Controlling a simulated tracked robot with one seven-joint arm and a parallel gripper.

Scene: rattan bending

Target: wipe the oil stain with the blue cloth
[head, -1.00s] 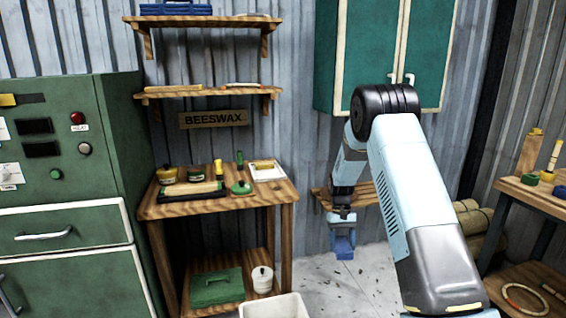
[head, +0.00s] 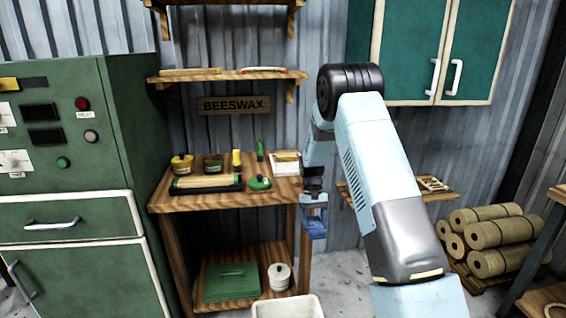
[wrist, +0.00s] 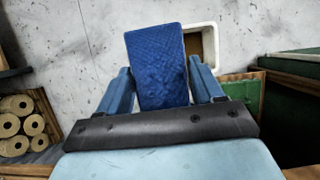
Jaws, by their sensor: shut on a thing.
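The blue cloth (wrist: 158,68) is held between the two blue fingers of my gripper (wrist: 163,88) in the wrist view. In the head view my gripper (head: 314,213) points down beside the right front edge of the wooden workbench (head: 190,203), with the blue cloth (head: 315,228) at its tip. The cloth hangs in the air over the floor, apart from the benchtop as far as I can tell. I cannot make out an oil stain in either view.
Jars, a roller and a white tray (head: 287,157) stand on the workbench. A white bin (head: 288,308) is on the floor in front. A green machine (head: 70,180) stands left. Rattan-coloured rolls (head: 495,240) lie at right. A small wall shelf (head: 433,184) is behind my arm.

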